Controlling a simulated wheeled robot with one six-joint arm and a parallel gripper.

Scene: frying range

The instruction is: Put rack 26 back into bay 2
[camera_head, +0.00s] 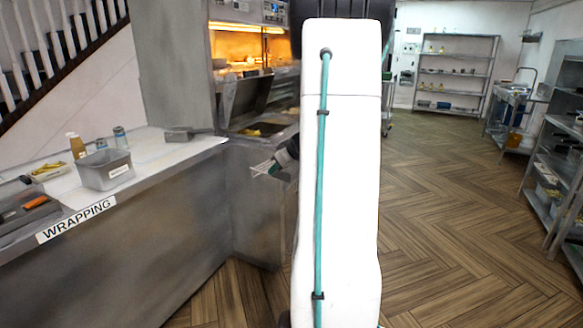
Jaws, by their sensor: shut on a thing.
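My gripper (285,157) shows only in part, left of my white column, in front of the frying range. It is shut on a small, pale, thin-barred thing that looks like a rack (265,168), which sticks out to the left at about counter height. No number can be read on it, and much of it may be hidden behind my column. The frying range (262,150) stands behind, with a lit upper shelf (243,46) and a dark opening with something yellow in it. I cannot tell which part is bay 2.
A counter (150,215) labelled WRAPPING runs along the left, with a grey tub (105,169), bottles and trays on it. Shelving (455,75) stands at the back and a metal rack unit (555,165) at the right. The wooden floor (450,210) on the right is clear.

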